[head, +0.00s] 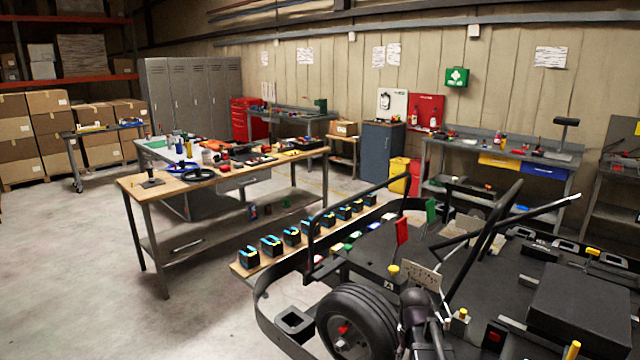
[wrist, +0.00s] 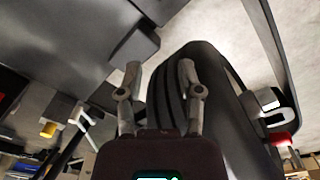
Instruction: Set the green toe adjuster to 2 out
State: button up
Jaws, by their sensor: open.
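A green upright plate (head: 431,211) and a red upright plate (head: 402,231) stand on the kart (head: 375,262) in the head view. I cannot tell whether the green plate is the toe adjuster, and no scale or setting can be read. My gripper shows in the head view (head: 412,298) beside the kart's near wheel (head: 356,320). In the wrist view my gripper (wrist: 159,75) is open and empty, with the tyre (wrist: 222,100) behind and beside its fingers. No green adjuster can be made out in the wrist view.
Black bars (head: 478,235) rise over the kart. Yellow-topped posts (head: 393,271) stick up nearby. A low board (head: 243,268) with several dark blocks lies behind the kart. A wooden-topped workbench (head: 140,188) stands at left. The floor at lower left is clear.

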jog(key=s+a+r+p, duration=0.1)
jog(key=s+a, duration=0.5)
jog(key=s, duration=0.3)
jog(key=shift+a+r+m, duration=0.15)
jog(key=shift+a+m, duration=0.05)
jog(key=shift+m, duration=0.2)
dwell(1.6)
